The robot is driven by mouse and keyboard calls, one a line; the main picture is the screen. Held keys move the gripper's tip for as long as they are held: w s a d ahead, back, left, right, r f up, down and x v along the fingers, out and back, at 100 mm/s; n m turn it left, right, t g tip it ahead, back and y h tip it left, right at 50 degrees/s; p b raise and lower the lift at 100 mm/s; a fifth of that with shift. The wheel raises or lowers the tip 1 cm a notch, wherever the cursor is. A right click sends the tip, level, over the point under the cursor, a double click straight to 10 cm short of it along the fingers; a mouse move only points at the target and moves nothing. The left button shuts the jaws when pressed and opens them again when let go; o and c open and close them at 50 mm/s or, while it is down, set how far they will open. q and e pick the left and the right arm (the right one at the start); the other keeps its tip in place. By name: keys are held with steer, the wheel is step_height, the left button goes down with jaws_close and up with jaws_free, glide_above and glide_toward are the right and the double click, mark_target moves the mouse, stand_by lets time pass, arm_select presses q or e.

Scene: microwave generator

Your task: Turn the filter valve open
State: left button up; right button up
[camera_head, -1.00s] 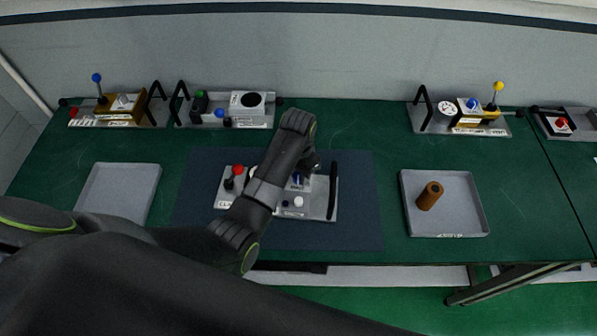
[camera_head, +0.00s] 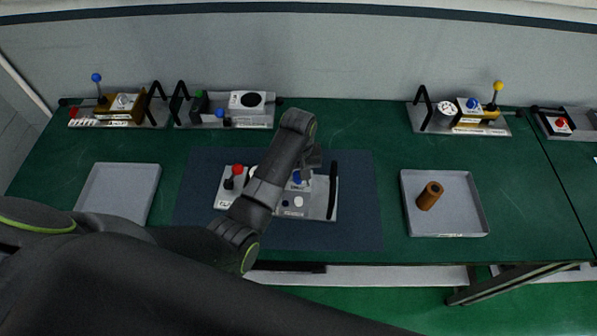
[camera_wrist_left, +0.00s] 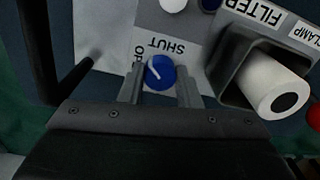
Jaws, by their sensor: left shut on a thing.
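The filter valve is a blue round knob (camera_wrist_left: 160,72) with a white mark on a light panel, with SHUT and a partly hidden OPEN label beside it. It also shows in the head view (camera_head: 297,178), partly behind my left gripper. My left gripper (camera_wrist_left: 160,92) is shut on the blue knob, one finger on each side of it. In the head view my left gripper (camera_head: 309,168) is over the unit, mostly hidden by its own wrist. The unit's plate (camera_head: 318,208) lies on the dark mat. My right gripper is not in view.
A FILTER label (camera_wrist_left: 262,12) and a white cylinder (camera_wrist_left: 272,88) in a grey housing are beside the knob. A black handle (camera_head: 333,191) edges the plate. A grey tray (camera_head: 464,220) holds a brown cylinder (camera_head: 429,195); an empty tray (camera_head: 118,192) is left. Other units line the back.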

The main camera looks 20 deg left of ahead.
arm_select(q)
steer(key=n, duration=0.4)
steer(key=shift+n, duration=1.9)
steer(key=o, duration=1)
